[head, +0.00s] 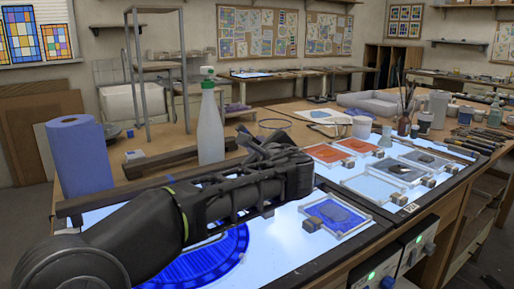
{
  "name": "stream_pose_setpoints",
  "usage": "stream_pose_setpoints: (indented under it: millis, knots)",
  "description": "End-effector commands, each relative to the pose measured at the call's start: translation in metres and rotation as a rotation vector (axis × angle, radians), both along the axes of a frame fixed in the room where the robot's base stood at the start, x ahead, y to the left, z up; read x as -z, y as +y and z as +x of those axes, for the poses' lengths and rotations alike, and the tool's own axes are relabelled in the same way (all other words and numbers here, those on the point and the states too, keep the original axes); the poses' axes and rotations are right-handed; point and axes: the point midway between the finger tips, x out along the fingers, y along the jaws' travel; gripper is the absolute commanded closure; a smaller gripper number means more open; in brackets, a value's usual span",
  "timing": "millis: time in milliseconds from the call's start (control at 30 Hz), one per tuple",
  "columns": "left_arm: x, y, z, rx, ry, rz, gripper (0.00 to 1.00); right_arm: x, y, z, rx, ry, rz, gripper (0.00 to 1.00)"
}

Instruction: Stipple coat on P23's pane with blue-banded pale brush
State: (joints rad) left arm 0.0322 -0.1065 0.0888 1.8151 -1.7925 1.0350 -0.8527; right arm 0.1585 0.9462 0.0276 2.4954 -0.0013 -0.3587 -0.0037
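Several framed glass panes lie on the lit table. Brushes (407,92) stand in a brown jar (404,126); I cannot pick out a blue-banded pale one. My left arm reaches in from the lower left, its gripper end (292,172) left of and behind the blue pane, fingers unclear. My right gripper is out of view.
A white spray bottle (210,125) and blue paper roll (79,155) stand behind my arm. Orange panes (327,153) and paler panes (373,187) lie further back. A blue round glass piece (228,252) is partly under my arm. Tools (475,140) line the right edge.

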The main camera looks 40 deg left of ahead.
Motion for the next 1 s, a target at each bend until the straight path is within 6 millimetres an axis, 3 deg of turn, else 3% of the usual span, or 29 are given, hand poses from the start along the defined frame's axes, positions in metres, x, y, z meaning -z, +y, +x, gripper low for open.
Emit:
stream_pose_setpoints:
  millis: [367,733,1000]
  knots:
    - [-0.002,0.000,0.000,0.000,-0.002,0.000,1.00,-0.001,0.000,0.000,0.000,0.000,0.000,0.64]
    - [-0.037,0.000,0.000,0.000,-0.003,-0.001,1.00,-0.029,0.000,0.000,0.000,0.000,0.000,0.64]
    - [-0.041,0.000,0.000,-0.001,-0.001,0.000,1.00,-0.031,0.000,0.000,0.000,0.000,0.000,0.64]
